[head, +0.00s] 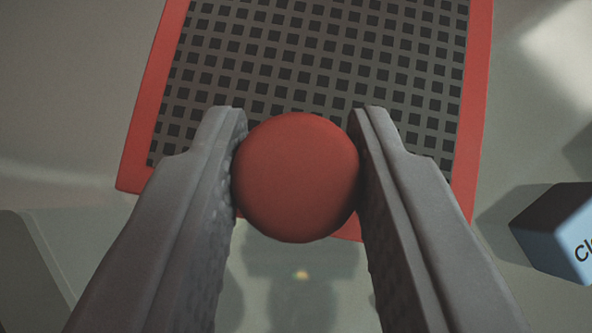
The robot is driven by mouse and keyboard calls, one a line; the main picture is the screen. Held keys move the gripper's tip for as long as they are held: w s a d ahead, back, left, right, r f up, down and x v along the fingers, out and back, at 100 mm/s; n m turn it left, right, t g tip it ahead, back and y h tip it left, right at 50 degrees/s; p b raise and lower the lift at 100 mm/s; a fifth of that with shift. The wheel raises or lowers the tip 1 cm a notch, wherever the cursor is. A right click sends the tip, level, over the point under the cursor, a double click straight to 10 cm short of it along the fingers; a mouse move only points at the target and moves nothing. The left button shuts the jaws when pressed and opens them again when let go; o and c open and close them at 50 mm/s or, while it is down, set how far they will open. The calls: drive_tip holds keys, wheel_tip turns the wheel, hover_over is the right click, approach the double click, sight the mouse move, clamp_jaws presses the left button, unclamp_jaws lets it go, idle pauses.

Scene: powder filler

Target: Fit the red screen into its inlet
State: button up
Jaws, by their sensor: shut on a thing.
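The red screen (472,110) is a flat red frame around a grey mesh with dark square holes, and it fills the upper middle of the head view. A round red knob (296,178) stands at its near edge. My gripper (297,150) is shut on this knob, with one grey finger touching it on each side. The knob and fingers hide part of the frame's near edge. The far end of the screen is cut off by the top of the picture. I cannot make out the inlet in this view.
The grey surface (70,90) left of the screen looks clear.

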drive_tip(key=shift+f, duration=1.2)
drive_tip(key=o, duration=1.1)
drive_tip(key=shift+f, duration=0.1)
drive_tip(key=shift+c, duration=0.2)
drive_tip(key=v, duration=1.2)
